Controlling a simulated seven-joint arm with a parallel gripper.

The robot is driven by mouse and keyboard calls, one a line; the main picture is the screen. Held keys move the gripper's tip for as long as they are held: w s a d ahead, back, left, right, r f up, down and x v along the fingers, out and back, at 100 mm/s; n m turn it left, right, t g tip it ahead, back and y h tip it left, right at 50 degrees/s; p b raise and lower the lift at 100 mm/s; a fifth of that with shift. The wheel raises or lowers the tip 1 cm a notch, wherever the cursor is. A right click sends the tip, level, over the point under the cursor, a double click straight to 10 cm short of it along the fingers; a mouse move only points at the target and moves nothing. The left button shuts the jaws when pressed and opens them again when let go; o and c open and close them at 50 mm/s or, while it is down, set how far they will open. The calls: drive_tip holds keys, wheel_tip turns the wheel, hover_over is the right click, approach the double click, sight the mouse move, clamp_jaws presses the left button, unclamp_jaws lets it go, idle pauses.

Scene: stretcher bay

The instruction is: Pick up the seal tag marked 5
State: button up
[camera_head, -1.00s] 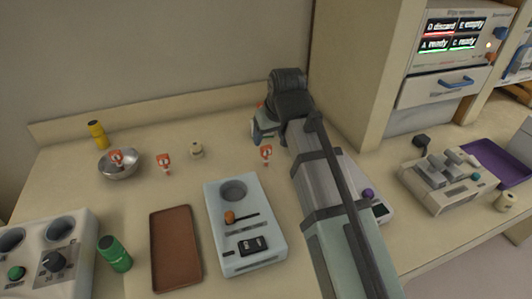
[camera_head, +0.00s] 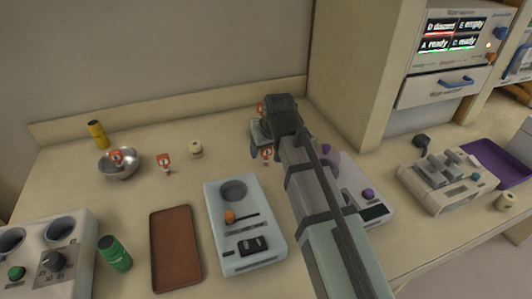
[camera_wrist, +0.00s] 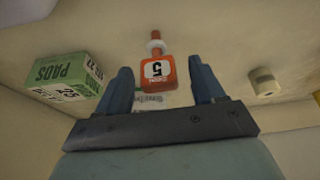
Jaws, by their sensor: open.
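The seal tag marked 5 (camera_wrist: 155,72) is red-orange with a white label and a stem. In the wrist view it shows between the fingertips of my gripper (camera_wrist: 160,78), with a gap on each side. My gripper is open and empty. In the head view my gripper (camera_head: 260,138) is over the back of the bench. A small red-and-white tag (camera_head: 266,154) shows right by it there, its number too small to read. More such tags are a tag (camera_head: 164,161) standing to the left and a tag (camera_head: 117,156) at the metal bowl.
A green PADS box (camera_wrist: 65,80) is left of the fingers in the wrist view; a cream cylinder (camera_wrist: 264,84) is to the right. The bowl (camera_head: 122,170), brown tray (camera_head: 176,250), pale blue device (camera_head: 240,190) and purple-knobbed device (camera_head: 372,213) stand on the bench.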

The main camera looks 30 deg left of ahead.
drive_tip(key=shift+w+a+f, duration=0.1)
drive_tip(key=shift+a+f, duration=0.05)
drive_tip(key=shift+f, duration=0.35)
drive_tip(key=c, duration=1)
